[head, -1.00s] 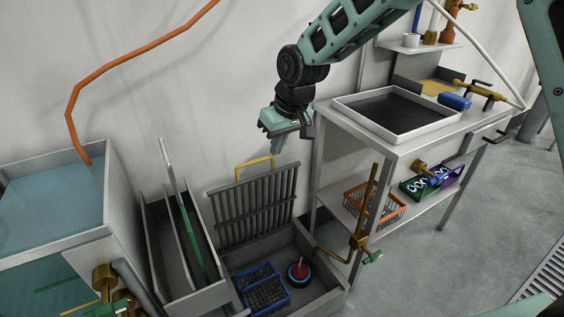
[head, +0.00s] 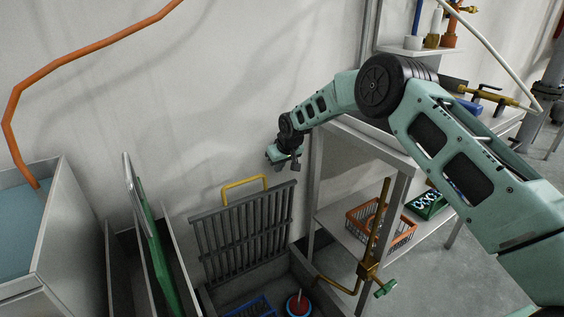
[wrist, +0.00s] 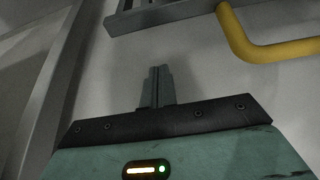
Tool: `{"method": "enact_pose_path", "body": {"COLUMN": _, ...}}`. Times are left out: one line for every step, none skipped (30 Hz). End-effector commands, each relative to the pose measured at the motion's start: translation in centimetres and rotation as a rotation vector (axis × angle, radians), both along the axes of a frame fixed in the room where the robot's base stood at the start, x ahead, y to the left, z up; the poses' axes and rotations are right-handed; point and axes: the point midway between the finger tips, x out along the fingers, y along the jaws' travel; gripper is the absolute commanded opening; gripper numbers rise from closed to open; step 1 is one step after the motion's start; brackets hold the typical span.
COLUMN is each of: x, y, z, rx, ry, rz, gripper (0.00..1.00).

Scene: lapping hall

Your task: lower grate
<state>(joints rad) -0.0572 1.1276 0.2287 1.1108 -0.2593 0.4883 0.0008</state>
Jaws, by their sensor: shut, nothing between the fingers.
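The grey barred grate (head: 243,234) stands upright against the wall at the back of a floor basin. Its yellow handle (head: 244,181) rises from the top edge. My gripper (head: 294,166) is just right of the handle, near the grate's upper right corner, apart from both in the head view. In the wrist view the fingers (wrist: 157,84) are together and empty. There the yellow handle (wrist: 243,45) crosses the upper right, and a bar of the grate (wrist: 165,14) shows at the top.
A bench (head: 372,148) with a lower shelf and a brass pipe valve (head: 368,268) stand close on the right. A narrow trough with a green panel (head: 160,262) is left.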

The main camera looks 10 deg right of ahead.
Motion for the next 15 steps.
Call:
{"method": "enact_pose_path", "body": {"x": 0.3, "y": 0.1, "z": -0.9, "rx": 0.001, "ry": 0.001, "rz": 0.000, "gripper": 0.00}}
{"method": "enact_pose_path", "body": {"x": 0.5, "y": 0.2, "z": -1.2, "rx": 0.001, "ry": 0.000, "rz": 0.000, "gripper": 0.00}}
{"method": "enact_pose_path", "body": {"x": 0.7, "y": 0.3, "z": -1.7, "rx": 0.001, "ry": 0.000, "rz": 0.000, "gripper": 0.00}}
{"method": "enact_pose_path", "body": {"x": 0.8, "y": 0.4, "z": -2.1, "rx": 0.001, "ry": 0.000, "rz": 0.000, "gripper": 0.00}}
{"method": "enact_pose_path", "body": {"x": 1.0, "y": 0.4, "z": -2.4, "rx": 0.001, "ry": 0.000, "rz": 0.000, "gripper": 0.00}}
{"method": "enact_pose_path", "body": {"x": 1.1, "y": 0.5, "z": -2.9, "rx": 0.001, "ry": 0.001, "rz": 0.000, "gripper": 0.00}}
{"method": "enact_pose_path", "body": {"x": 1.0, "y": 0.4, "z": -2.7, "rx": 0.000, "ry": 0.000, "rz": 0.001, "gripper": 0.00}}
{"method": "enact_pose_path", "body": {"x": 0.7, "y": 0.3, "z": -2.6, "rx": 0.000, "ry": 0.000, "rz": 0.001, "gripper": 0.00}}
{"method": "enact_pose_path", "body": {"x": 0.4, "y": 0.2, "z": -2.6, "rx": -0.001, "ry": 0.001, "rz": 0.001, "gripper": 0.00}}
{"method": "enact_pose_path", "body": {"x": 0.2, "y": 0.1, "z": -2.6, "rx": -0.001, "ry": 0.001, "rz": 0.001, "gripper": 0.00}}
{"method": "enact_pose_path", "body": {"x": 0.0, "y": 0.0, "z": -2.6, "rx": -0.001, "ry": 0.001, "rz": 0.002, "gripper": 0.00}}
{"method": "enact_pose_path", "body": {"x": -0.4, "y": -0.1, "z": -2.7, "rx": -0.001, "ry": 0.001, "rz": 0.002, "gripper": 0.00}}
{"method": "enact_pose_path", "body": {"x": -0.6, "y": -0.2, "z": -2.7, "rx": -0.001, "ry": 0.002, "rz": 0.002, "gripper": 0.00}}
{"method": "enact_pose_path", "body": {"x": -0.8, "y": -0.2, "z": -2.7, "rx": -0.001, "ry": 0.001, "rz": 0.002, "gripper": 0.00}}
{"method": "enact_pose_path", "body": {"x": -1.1, "y": -0.3, "z": -2.8, "rx": -0.001, "ry": 0.001, "rz": 0.002, "gripper": 0.00}}
